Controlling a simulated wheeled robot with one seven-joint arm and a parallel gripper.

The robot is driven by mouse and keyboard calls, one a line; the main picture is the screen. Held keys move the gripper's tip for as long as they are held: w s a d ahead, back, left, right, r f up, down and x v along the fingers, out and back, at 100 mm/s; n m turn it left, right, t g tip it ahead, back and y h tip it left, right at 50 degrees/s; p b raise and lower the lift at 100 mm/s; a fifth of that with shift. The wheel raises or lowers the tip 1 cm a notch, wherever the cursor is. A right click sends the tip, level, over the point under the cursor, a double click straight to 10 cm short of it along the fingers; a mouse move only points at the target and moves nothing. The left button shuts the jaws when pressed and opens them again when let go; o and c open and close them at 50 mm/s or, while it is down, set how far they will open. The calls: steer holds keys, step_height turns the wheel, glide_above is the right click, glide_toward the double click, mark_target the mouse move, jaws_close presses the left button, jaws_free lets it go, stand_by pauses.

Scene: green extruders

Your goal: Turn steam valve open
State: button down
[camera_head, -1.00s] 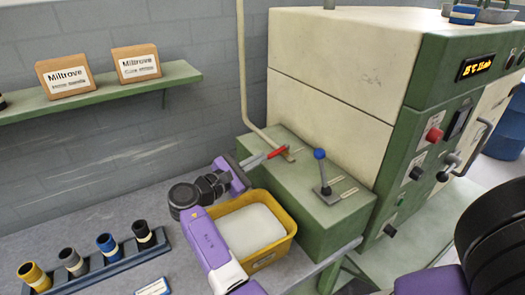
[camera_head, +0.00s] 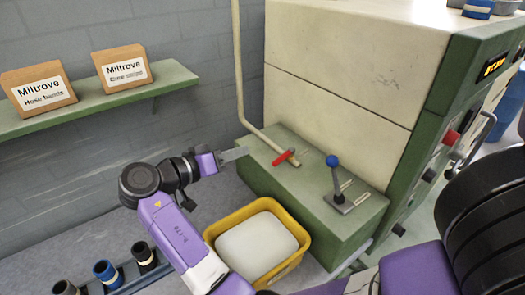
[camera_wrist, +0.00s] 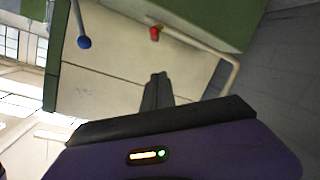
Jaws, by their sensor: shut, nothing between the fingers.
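The steam valve's red handle (camera_head: 283,157) sits near the foot of a cream pipe, on top of a green housing (camera_head: 262,181). It lies slantwise, its near end to the lower left. My gripper (camera_head: 245,151) is shut and empty, a short way left of the handle with a visible gap. In the wrist view the closed fingers (camera_wrist: 158,77) point toward the red handle (camera_wrist: 154,33), which shows small beyond them beside the pipe (camera_wrist: 233,72).
A blue-knobbed lever (camera_head: 333,161) stands on the same housing, right of the valve. A yellow bin (camera_head: 304,240) with white contents sits in front of it. Several hose ends stand in a rack at lower left.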

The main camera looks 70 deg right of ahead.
steer(key=p, duration=0.4)
glide_above(283, 158)
steer(key=w+a, duration=0.2)
steer(key=w, duration=0.3)
steer(key=shift+d+f, duration=0.15)
steer(key=shift+f, duration=0.65)
steer(key=s+f, duration=0.1)
steer(key=f+p, duration=0.1)
steer(key=f, duration=0.1)
steer(key=shift+s+a, duration=0.2)
steer(key=shift+s, duration=0.15)
steer(key=shift+s+f, duration=0.3)
steer(key=shift+f, duration=0.1)
